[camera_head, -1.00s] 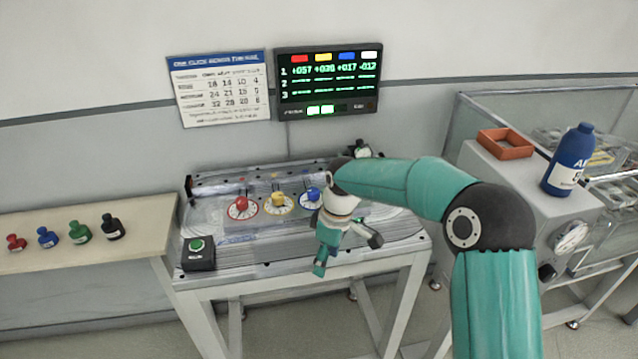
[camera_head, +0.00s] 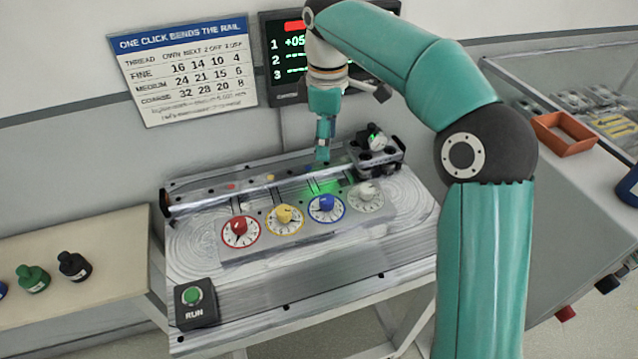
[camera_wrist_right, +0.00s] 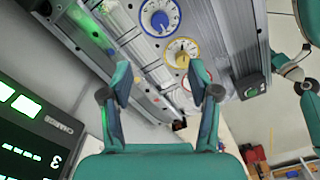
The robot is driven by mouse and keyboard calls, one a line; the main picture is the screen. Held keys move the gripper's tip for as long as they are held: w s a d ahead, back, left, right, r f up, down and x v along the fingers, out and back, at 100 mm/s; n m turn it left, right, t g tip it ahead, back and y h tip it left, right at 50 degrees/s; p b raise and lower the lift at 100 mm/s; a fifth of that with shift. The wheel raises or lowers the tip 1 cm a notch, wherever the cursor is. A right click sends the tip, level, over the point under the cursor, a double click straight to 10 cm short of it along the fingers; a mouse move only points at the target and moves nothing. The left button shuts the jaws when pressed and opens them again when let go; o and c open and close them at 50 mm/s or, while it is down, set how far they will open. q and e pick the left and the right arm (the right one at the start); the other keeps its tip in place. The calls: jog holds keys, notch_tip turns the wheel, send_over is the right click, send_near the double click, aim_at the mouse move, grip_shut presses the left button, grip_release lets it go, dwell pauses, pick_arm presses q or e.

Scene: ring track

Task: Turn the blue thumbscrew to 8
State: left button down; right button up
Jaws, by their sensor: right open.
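The blue thumbscrew (camera_head: 326,203) stands at the middle of a white dial with a blue rim, right of the yellow one; its setting is too small to read. It also shows at the top of the right wrist view (camera_wrist_right: 159,20). My right gripper (camera_head: 323,152) points down above the rear of the bench, behind the blue dial and apart from it. In the right wrist view its two fingers (camera_wrist_right: 161,78) are spread with nothing between them. A teal and white part of what looks like my left arm shows at that view's right edge; its fingers cannot be made out.
Red (camera_head: 240,232), yellow (camera_head: 284,215) and white (camera_head: 366,190) thumbscrews flank the blue one. A rail (camera_head: 250,184) runs behind them, with a gauge block (camera_head: 376,150) at right. A RUN button box (camera_head: 196,303) sits front left. My right arm partly covers the display (camera_head: 290,60).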

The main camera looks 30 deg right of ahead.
aim_at(327, 198)
notch_tip(327, 198, down, 17)
jog(key=shift+s+d+r+b, duration=0.15)
jog(key=shift+r+b, duration=0.05)
jog(key=shift+b, duration=0.4)
jog(key=shift+c, duration=0.2)
jog(key=c, duration=1.1)
